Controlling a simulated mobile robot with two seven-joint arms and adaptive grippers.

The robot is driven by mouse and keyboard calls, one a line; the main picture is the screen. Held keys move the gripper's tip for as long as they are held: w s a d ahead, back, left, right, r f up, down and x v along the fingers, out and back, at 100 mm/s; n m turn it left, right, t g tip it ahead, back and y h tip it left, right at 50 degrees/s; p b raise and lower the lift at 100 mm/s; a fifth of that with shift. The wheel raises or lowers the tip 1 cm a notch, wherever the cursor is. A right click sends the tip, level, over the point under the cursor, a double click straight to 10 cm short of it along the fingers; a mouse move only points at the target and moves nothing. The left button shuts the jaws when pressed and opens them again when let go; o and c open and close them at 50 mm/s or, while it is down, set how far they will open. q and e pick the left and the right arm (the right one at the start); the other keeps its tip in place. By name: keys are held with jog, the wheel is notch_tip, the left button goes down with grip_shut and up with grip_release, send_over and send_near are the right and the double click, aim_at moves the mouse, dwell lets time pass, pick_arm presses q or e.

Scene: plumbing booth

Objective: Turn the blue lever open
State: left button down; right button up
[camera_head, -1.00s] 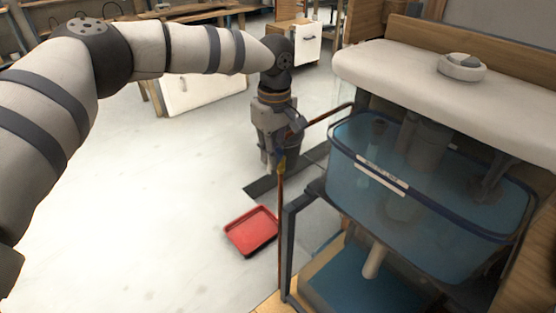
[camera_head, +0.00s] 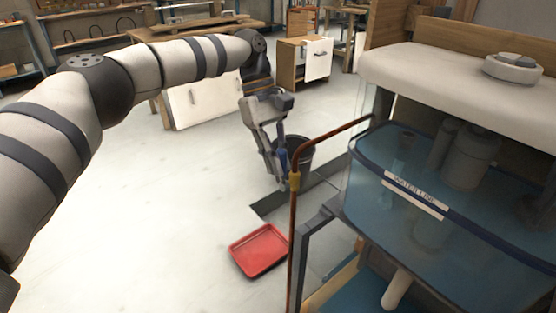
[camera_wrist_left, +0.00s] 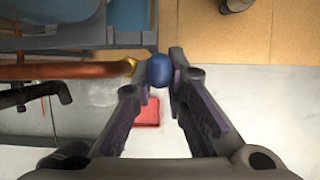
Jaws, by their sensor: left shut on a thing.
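The blue lever (camera_head: 282,157) is on the valve at the yellow brass fitting (camera_head: 295,181) of the copper pipe (camera_head: 292,235), beside the water tank. My left gripper (camera_head: 278,170) hangs left of the pipe, tilted, with its fingers at the lever. In the left wrist view the blue lever (camera_wrist_left: 159,70) shows end-on as a round blue tip between my left fingertips (camera_wrist_left: 160,76), which are shut on it. The copper pipe (camera_wrist_left: 70,71) runs in from the left there, ending at the brass fitting by the lever. My right gripper is not in view.
The blue water tank (camera_head: 425,195) stands close on the right under a pale top. A red tray (camera_head: 258,250) lies on the floor below. A dark bucket (camera_head: 300,152) stands behind my gripper. The floor left of the pipe is open.

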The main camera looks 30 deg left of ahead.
pick_arm(q)
jog(key=shift+d, duration=0.1)
jog(key=c, duration=1.6)
grip_release()
jog(key=v, duration=0.7)
jog(key=shift+a+r, duration=0.2)
